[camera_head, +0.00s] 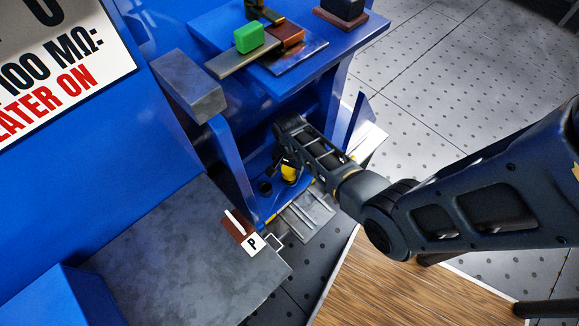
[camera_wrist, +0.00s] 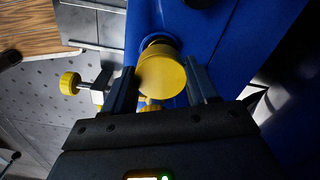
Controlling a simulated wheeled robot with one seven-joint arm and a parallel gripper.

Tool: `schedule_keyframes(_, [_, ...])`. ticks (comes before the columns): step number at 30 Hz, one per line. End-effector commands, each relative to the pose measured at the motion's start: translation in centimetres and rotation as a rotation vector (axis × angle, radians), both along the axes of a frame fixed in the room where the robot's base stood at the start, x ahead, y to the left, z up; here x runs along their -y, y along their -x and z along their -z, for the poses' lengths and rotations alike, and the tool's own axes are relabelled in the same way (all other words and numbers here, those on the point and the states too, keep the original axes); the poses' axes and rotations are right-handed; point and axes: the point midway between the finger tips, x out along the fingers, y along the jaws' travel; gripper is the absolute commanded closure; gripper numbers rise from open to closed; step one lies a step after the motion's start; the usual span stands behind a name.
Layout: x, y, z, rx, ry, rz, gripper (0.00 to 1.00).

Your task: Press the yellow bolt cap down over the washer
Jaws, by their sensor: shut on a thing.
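The yellow bolt cap (camera_wrist: 162,72) is a round yellow cylinder between the two dark fingers of my gripper (camera_wrist: 163,84) in the wrist view. My gripper is shut on it. A dark, round edge shows just behind the cap, against the blue panel. I cannot tell whether this is the washer, or whether the cap touches it. In the head view, the yellow cap (camera_head: 290,173) shows under my gripper (camera_head: 284,160), low inside the blue frame. My arm hides part of that area.
A small black round part (camera_head: 265,187) sits left of the cap on the blue surface. A yellow knob (camera_wrist: 70,83) on a metal shaft stands left of my gripper. A blue shelf (camera_head: 350,40) with a green block (camera_head: 249,37) is above; a grey bench (camera_head: 180,250) is at lower left.

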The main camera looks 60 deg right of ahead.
Motion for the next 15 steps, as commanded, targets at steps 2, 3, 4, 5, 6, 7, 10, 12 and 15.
schedule_keyframes(2, [0.01,0.0,0.01,0.0,0.0,0.0,0.71])
schedule_keyframes(3, [0.01,0.0,0.01,0.0,0.0,0.0,0.71])
schedule_keyframes(4, [0.02,0.0,0.02,0.0,0.0,0.0,0.71])
schedule_keyframes(5, [0.02,0.0,0.04,0.0,0.0,0.0,0.71])
schedule_keyframes(6, [0.02,0.0,0.08,0.0,0.0,0.0,0.71])
schedule_keyframes(7, [0.02,0.0,0.13,0.0,0.0,0.0,0.71])
schedule_keyframes(10, [0.02,0.0,0.33,0.0,0.0,0.0,0.71])
schedule_keyframes(12, [0.02,0.0,0.5,0.0,0.0,0.0,0.71])
schedule_keyframes(15, [0.02,-0.01,0.73,0.0,0.0,0.0,0.71])
